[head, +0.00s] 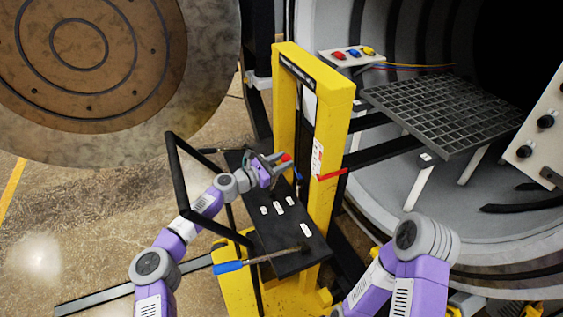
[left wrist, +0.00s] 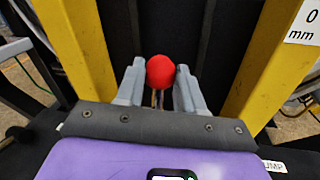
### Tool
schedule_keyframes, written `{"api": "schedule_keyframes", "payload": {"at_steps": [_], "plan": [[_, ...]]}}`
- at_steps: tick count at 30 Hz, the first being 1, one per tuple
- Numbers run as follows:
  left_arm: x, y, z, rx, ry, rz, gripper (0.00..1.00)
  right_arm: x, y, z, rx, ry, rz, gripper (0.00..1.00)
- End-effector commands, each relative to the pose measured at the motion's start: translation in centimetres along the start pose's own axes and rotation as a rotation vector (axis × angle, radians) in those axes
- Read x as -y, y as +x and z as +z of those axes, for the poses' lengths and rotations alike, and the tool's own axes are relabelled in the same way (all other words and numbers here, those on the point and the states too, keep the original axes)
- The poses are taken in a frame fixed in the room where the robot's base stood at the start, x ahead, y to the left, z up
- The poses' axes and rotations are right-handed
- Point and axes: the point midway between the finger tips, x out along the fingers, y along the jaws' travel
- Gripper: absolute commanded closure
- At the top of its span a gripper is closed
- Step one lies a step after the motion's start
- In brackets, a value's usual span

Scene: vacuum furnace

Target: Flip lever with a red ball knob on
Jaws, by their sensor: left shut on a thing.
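The lever's red ball knob (head: 286,157) is at the upper end of the black control panel (head: 280,232) on the yellow lift. My left gripper (head: 277,164) is at this knob. In the left wrist view, the red ball (left wrist: 160,71) sits between the two grey fingers, near their tips, with a thin stem showing below it. The fingers are shut on it. The lever's lower part is mostly hidden by the gripper. My right arm shows at the lower right of the head view, but its gripper is out of view.
The yellow lift frame (head: 338,128) rises close beside my left gripper. A black handle bar (head: 183,176) stands left of the panel, near my left arm. A blue-handled lever (head: 228,267) juts from the panel's near end. A grid shelf (head: 440,112) is at the right.

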Motion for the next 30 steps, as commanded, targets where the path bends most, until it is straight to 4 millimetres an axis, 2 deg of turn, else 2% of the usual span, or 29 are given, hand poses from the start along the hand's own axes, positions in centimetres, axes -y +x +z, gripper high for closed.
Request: {"api": "schedule_keyframes", "payload": {"at_steps": [7,12,21,30], "plan": [[-0.2,-0.9,-0.2,0.061,-0.014,0.012,1.0,-0.6,1.5,-0.1,0.0,0.0,0.0,0.37],[-0.6,-2.5,0.2,0.12,-0.02,0.025,1.0,-0.9,2.5,-0.1,0.0,0.0,0.0,0.37],[-1.3,-5.7,0.2,0.113,-0.022,0.024,1.0,-0.7,1.7,-0.1,0.0,0.0,0.0,0.37],[-1.5,-7.9,-0.7,0.11,-0.024,0.023,1.0,-0.5,1.3,-0.1,0.0,0.0,0.0,0.37]]}}
